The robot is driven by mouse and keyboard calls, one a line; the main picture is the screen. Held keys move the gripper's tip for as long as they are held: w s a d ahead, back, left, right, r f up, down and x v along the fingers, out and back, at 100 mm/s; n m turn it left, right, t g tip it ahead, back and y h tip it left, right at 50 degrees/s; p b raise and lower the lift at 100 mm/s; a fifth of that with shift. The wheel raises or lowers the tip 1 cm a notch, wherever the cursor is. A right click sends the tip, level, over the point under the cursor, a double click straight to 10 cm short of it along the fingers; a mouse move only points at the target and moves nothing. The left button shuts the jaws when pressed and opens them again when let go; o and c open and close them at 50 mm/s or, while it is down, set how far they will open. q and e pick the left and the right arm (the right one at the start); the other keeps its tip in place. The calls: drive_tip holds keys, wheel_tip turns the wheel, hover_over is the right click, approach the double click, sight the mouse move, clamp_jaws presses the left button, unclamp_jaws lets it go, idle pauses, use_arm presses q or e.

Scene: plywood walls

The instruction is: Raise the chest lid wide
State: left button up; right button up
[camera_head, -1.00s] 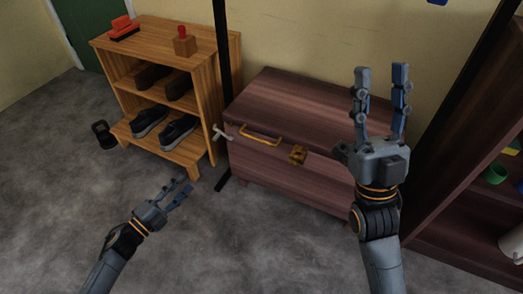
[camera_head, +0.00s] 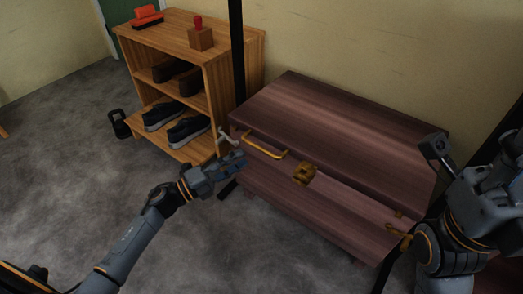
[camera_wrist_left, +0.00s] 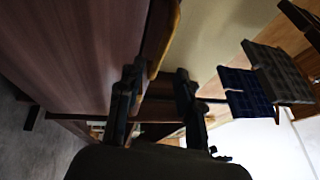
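The purple-brown wooden chest (camera_head: 310,205) stands against the wall. Its lid (camera_head: 340,120) lies down, with a dark seam along the front edge. A brass latch (camera_head: 304,173) sits mid-front, with a yellow handle (camera_head: 266,150) to its left and another (camera_head: 399,233) at the right end. My left gripper (camera_head: 236,160) is close to the chest's front left corner, just left of the left handle. Its fingers (camera_wrist_left: 158,95) stand apart in the left wrist view, beside the chest's wood.
A wooden shoe rack (camera_head: 190,85) with shoes, a red stamp (camera_head: 199,35) and an orange-red brush (camera_head: 147,15) stands left of the chest. A black post (camera_head: 237,50) rises between them. A black kettlebell-like object (camera_head: 120,124) is on the floor. The grey floor in front is open.

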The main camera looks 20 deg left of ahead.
sight(260, 148)
use_arm(q)
drive_tip(key=b+x, duration=0.1)
drive_tip(key=x, duration=0.6)
drive_tip(key=shift+w+d+b, duration=0.2)
drive_tip(key=shift+w+b, duration=0.1)
drive_tip(key=shift+b, duration=0.05)
clamp_jaws()
